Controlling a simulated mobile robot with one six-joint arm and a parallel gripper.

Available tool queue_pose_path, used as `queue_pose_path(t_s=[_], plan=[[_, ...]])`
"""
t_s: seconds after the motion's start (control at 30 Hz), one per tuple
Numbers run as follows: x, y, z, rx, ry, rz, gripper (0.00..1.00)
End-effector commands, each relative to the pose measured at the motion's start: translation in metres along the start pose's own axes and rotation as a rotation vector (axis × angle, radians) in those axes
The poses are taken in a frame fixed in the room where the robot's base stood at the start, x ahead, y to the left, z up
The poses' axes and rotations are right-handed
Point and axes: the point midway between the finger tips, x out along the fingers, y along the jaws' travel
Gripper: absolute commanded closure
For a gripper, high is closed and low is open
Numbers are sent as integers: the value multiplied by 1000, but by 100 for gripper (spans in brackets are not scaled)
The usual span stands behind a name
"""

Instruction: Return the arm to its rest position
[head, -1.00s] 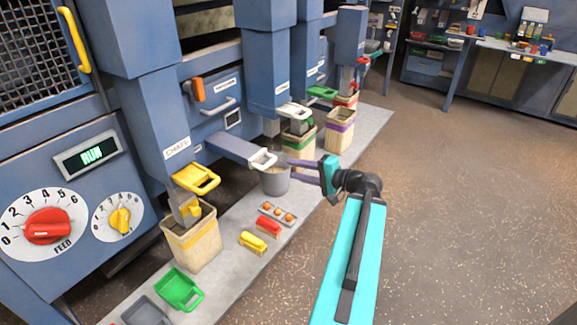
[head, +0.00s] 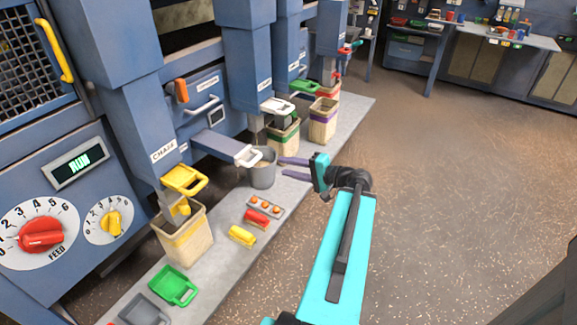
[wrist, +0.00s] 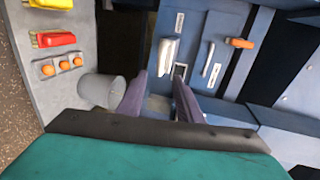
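My gripper (head: 281,167) is at the middle of the head view, with two purple fingers spread apart and nothing seen between them. It also shows open in the wrist view (wrist: 159,78). My teal arm reaches forward from the bottom of the head view. The fingertips are just right of the grey bucket (head: 262,174) and a white-handled slide (head: 247,156), apart from the handle. In the wrist view the bucket (wrist: 100,90) is left of the fingers and the white handle (wrist: 167,57) lies beyond them.
Blue machine columns line the left. A yellow-handled chute gate (head: 185,180) is above a beige bin (head: 184,240). Open floor is at right.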

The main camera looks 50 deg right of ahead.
Motion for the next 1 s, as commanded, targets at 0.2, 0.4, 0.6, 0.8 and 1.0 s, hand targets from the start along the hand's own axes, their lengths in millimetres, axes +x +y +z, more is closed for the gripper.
queue_pose_path(t_s=[0.2,0.4,0.6,0.8,1.0], plan=[[0,0,0,0,1,0,67],[0,0,0,0,0,0,67],[15,-3,11,-6,-30,0,67],[54,1,45,-2,-113,6,67],[100,14,95,12,-221,19,67]])
